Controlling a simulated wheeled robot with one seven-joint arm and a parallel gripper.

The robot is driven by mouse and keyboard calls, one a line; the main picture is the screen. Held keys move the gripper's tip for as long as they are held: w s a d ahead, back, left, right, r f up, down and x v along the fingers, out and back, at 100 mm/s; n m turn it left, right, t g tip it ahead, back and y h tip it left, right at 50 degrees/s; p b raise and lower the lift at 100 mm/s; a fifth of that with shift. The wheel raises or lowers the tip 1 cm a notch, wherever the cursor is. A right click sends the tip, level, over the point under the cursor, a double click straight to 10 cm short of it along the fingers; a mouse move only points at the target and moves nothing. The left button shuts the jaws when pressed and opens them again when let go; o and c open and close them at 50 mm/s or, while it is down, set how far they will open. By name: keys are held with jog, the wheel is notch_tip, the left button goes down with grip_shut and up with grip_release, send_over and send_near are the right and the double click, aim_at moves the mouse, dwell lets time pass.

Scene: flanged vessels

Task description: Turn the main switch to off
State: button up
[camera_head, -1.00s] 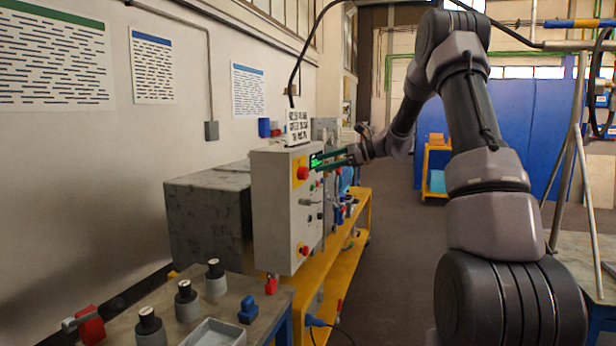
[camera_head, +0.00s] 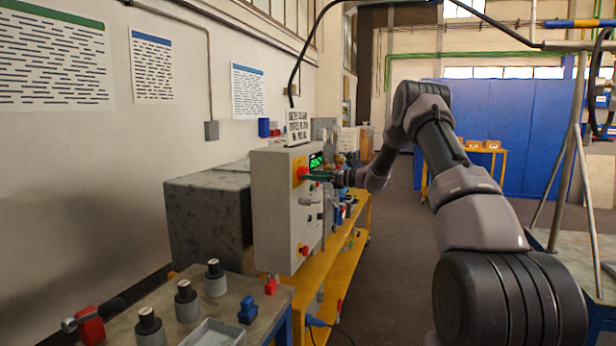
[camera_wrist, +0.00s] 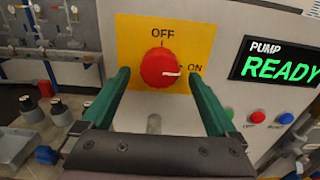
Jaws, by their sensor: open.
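The main switch is a round red knob (camera_wrist: 161,68) on a yellow plate (camera_wrist: 128,38) in the wrist view, marked OFF at the top and ON at the right. The knob's white mark points right, toward ON. In the head view the red knob (camera_head: 302,173) is on the front of the grey control box (camera_head: 272,220). My gripper (camera_wrist: 162,82) is open, its two green fingers on the left and right of the knob. I cannot tell whether they touch it. In the head view my gripper (camera_head: 318,176) is at the box front, by the knob.
A display (camera_wrist: 278,60) reading PUMP READY is right of the switch. Green, red and blue buttons (camera_wrist: 256,117) sit below it. In the head view a second red knob (camera_head: 303,249) is low on the box. A yellow bench (camera_head: 345,262) stands beyond; the floor to its right is clear.

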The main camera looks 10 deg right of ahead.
jog(key=shift+x, duration=1.1)
jog(key=c, duration=1.4)
